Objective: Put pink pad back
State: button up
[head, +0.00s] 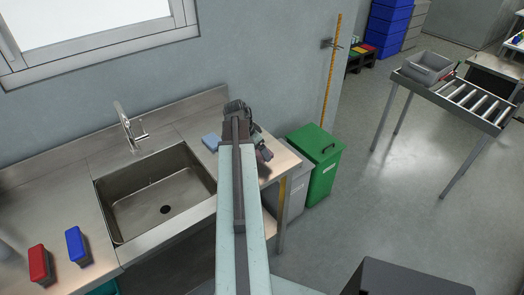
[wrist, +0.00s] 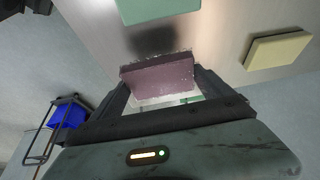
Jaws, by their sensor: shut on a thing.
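The pink pad (wrist: 158,80) is between the two fingers of my gripper (wrist: 162,88) in the wrist view. My gripper is shut on it. A dark shadow lies on the pale surface just beyond the pad, and the pad looks held apart from that surface. A green pad (wrist: 158,8) shows at the top edge and a yellow pad (wrist: 278,50) at the right.
The steel sink (head: 155,195) is left of my arm. A blue pad (head: 211,142) lies on the counter beside the arm. A red block (head: 38,264) and a blue block (head: 76,246) are at front left. A green bin (head: 316,165) stands right of the counter.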

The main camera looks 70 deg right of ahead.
jog(key=shift+d+f, duration=0.2)
jog(key=shift+d, duration=1.75)
jog(key=b+x, duration=0.3)
jog(key=shift+a+f, duration=0.15)
jog(key=shift+f, duration=0.05)
jog(key=shift+f+b, duration=0.4)
jog(key=shift+b, duration=0.2)
jog(key=shift+w+a+r, duration=0.15)
jog(key=shift+w+r, duration=0.1)
jog(key=shift+w, duration=0.05)
jog(key=shift+f, duration=0.2)
jog(key=o, duration=0.9)
